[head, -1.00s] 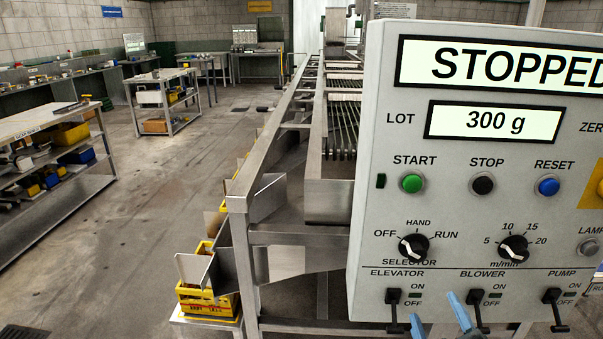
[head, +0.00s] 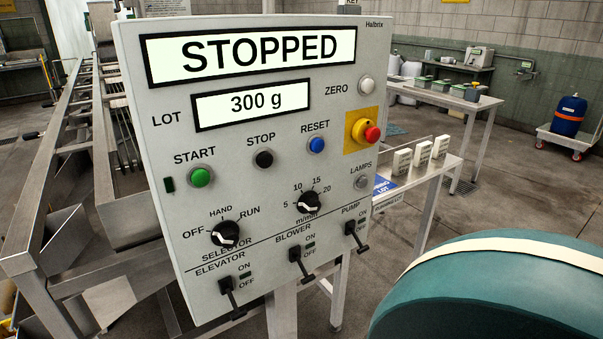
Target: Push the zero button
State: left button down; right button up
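The zero button (head: 367,86) is a round white-grey button at the upper right of the grey control panel (head: 140,75), just right of the word ZERO. It is in plain view with nothing in front of it. The panel's large display (head: 255,53) reads STOPPED and the lot display (head: 251,102) reads 300 g. Neither of my grippers shows in the head view.
A red emergency button (head: 372,134) on a yellow plate sits below the zero button. Green start (head: 201,177), black stop (head: 264,159) and blue reset (head: 317,145) buttons lie left. A side table holds white boxes (head: 402,162). Metal roller machinery (head: 50,190) stands left.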

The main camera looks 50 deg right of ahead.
aim_at(367, 84)
jog(key=z, duration=1.7)
